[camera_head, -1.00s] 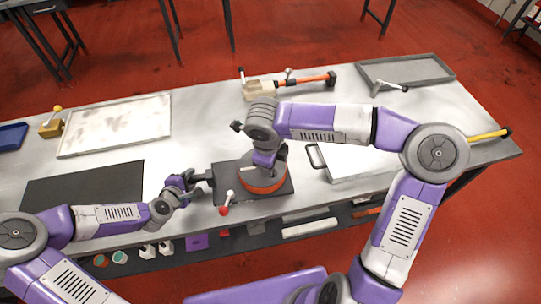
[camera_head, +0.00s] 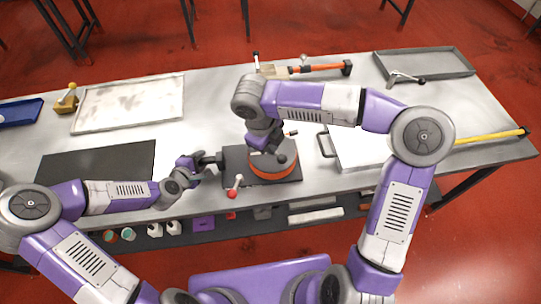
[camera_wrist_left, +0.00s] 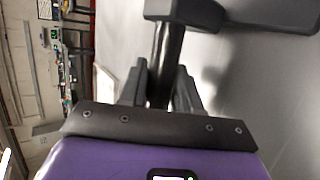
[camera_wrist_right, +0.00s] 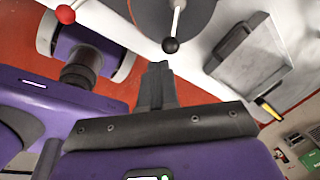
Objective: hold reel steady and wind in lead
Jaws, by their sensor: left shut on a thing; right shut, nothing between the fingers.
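The reel (camera_head: 274,173) is an orange-rimmed drum with a dark top, on a dark base plate (camera_head: 236,160) near the bench's front edge. My left gripper (camera_head: 203,164) is shut on the dark handle (camera_head: 215,158) at the plate's left side; the left wrist view shows the handle's bar (camera_wrist_left: 167,55) between the fingers. My right gripper (camera_wrist_right: 157,82) is shut and empty at the reel. In the right wrist view a pale crank rod with a black knob (camera_wrist_right: 170,45) is just beyond its fingertips, apparently not gripped. I cannot make out the lead.
A lever with a red knob (camera_head: 232,193) stands at the plate's front. A dark mat (camera_head: 95,162) and pale tray (camera_head: 130,102) lie left. A white panel with a handle (camera_head: 360,148) lies right. An orange-handled tool (camera_head: 315,69) and grey tray (camera_head: 425,66) are behind.

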